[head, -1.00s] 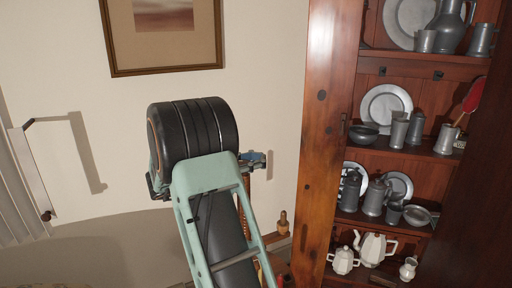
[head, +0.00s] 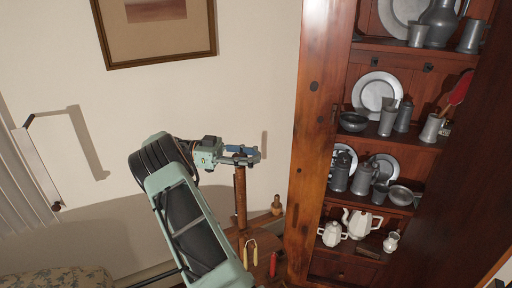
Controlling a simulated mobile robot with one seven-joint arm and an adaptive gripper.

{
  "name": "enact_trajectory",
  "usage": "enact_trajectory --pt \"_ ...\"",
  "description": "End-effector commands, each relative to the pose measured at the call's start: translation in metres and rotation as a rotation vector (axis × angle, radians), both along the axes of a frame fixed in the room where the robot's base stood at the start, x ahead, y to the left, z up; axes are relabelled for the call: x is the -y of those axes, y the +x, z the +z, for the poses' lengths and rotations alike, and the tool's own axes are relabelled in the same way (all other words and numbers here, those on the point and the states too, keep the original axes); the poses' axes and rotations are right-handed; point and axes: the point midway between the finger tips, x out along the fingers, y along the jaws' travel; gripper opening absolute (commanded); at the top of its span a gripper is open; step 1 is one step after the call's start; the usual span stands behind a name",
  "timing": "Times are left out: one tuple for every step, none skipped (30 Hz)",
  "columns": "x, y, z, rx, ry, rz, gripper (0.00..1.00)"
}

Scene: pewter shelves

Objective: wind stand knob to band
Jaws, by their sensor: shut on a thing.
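A wooden stand post (head: 240,200) rises upright left of the cabinet, from a low wooden surface. My gripper (head: 243,155) is at the top of this post, reaching in from the left. It is shut on the stand's knob, which the jaws mostly hide. A blue part shows between the jaws; I cannot tell whether it belongs to the gripper. I cannot make out the band or any mark on the knob at this size.
A small wooden peg-shaped piece (head: 277,206) stands right of the post. A yellow-handled thing (head: 246,251) and a red-handled thing (head: 273,264) are near its foot. The tall cabinet (head: 308,130) with pewter and white china is close on the right. A patterned seat (head: 55,279) is lower left.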

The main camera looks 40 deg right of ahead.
Motion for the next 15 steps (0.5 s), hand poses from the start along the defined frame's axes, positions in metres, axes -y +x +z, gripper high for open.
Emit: enact_trajectory --pt "0.0 0.0005 0.0064 0.0 -0.008 -0.015 0.0" --pt "-0.0004 0.0001 0.006 0.0 -0.006 -0.026 0.0" --pt "-0.0008 -0.0004 0.006 0.0 -0.006 -0.039 0.0" --pt "-0.0012 -0.0008 0.0057 -0.002 -0.006 -0.047 0.0" --pt "-0.0016 -0.0011 0.0056 0.0 -0.006 -0.056 0.0" --pt "-0.0019 -0.0013 0.0052 0.0 -0.006 -0.064 0.0" --pt "-0.0021 -0.0017 0.0049 0.0 -0.006 -0.071 0.0" --pt "-0.0023 -0.0016 0.0049 0.0 -0.007 -0.076 0.0" --pt "-0.0025 -0.0018 0.0043 0.001 -0.006 -0.083 0.0" --pt "-0.0026 -0.0022 0.0039 0.0 -0.005 -0.088 0.0" --pt "-0.0028 -0.0023 0.0039 0.0 -0.005 -0.092 0.0" --pt "-0.0029 -0.0024 0.0038 0.001 -0.006 -0.096 0.0" --pt "-0.0031 -0.0025 0.0036 0.001 -0.005 -0.099 0.0" --pt "-0.0033 -0.0027 0.0033 0.001 -0.005 -0.102 0.0" --pt "-0.0034 -0.0029 0.003 0.001 -0.005 -0.104 0.0"
